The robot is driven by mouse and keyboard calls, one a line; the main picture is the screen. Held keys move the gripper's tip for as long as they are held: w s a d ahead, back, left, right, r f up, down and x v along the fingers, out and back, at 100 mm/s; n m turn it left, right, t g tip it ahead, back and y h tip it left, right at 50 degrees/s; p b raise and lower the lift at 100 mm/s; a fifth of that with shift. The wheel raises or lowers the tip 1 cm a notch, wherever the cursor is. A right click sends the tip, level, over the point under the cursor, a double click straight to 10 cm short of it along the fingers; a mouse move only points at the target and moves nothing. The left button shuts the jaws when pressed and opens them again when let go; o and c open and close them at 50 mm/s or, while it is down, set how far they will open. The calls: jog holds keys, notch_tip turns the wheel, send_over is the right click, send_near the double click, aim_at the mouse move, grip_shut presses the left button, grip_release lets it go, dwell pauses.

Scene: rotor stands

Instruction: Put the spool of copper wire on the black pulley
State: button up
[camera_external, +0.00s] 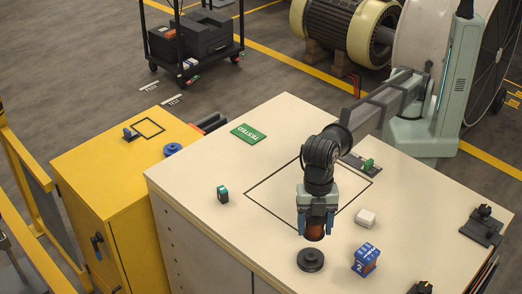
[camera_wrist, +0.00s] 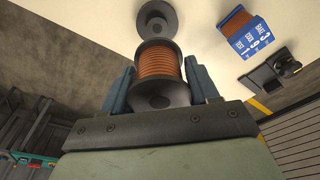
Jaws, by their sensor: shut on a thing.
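The spool of copper wire (camera_wrist: 158,64) has dark flanges and a brown winding. My gripper (camera_wrist: 160,85) is shut on it, with one blue finger on each side. In the external view the spool (camera_external: 315,232) hangs below my gripper (camera_external: 316,222), partly hidden by the fingers. The black pulley (camera_external: 310,260) lies on the cream bench top, just in front of and below the spool. The spool appears apart from the pulley.
A blue box with a copper-coloured part (camera_external: 366,259) stands right of the pulley. A white block (camera_external: 365,217), a small green-topped block (camera_external: 222,194) and a green TESTED card (camera_external: 248,133) lie on the bench top. Black fixtures (camera_external: 484,224) stand at the right edge. Bench left of the pulley is clear.

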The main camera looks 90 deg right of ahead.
aim_at(312, 258)
notch_tip(312, 258, down, 8)
jog(key=shift+f, duration=0.1)
dwell(0.4)
jog(key=shift+f, duration=0.15)
jog(key=o, duration=1.2)
jog(key=r, duration=0.4)
jog(key=d+r, duration=0.1)
jog(key=r, duration=0.3)
jog(key=d+r, duration=0.1)
jog(key=r, duration=0.3)
jog(key=shift+r, duration=0.1)
